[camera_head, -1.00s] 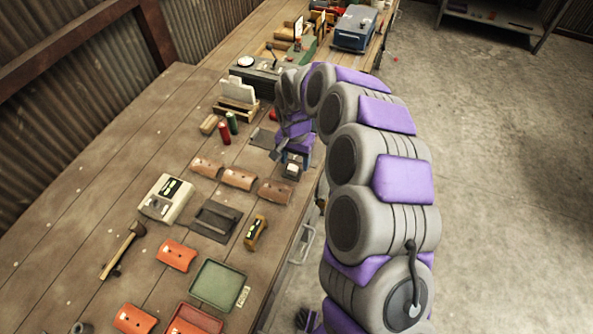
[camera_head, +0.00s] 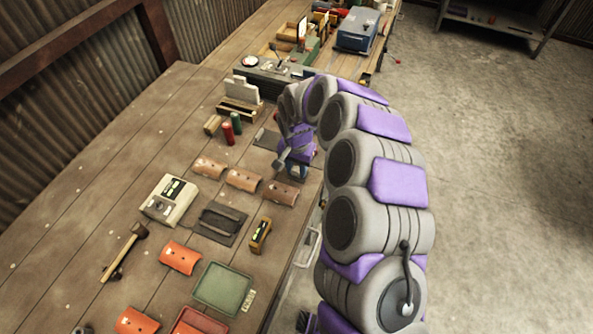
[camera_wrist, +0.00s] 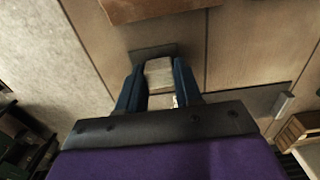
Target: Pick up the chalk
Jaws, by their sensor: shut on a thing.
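A pale, blocky piece, which I take to be the chalk (camera_wrist: 159,76), sits between the two blue fingers of my gripper (camera_wrist: 160,88) in the wrist view. The fingers are shut on its sides. A small dark pad (camera_wrist: 142,54) shows just beyond it; I cannot tell whether the chalk touches the pad or the table. In the head view my gripper (camera_head: 294,172) is low over the right edge of the workbench, and the purple wrist hides the chalk there.
Curved terracotta tiles (camera_head: 243,179) lie on the workbench (camera_head: 75,190) close by. Red and green cylinders (camera_head: 229,134) stand to the left of my gripper. The bench's right edge is close.

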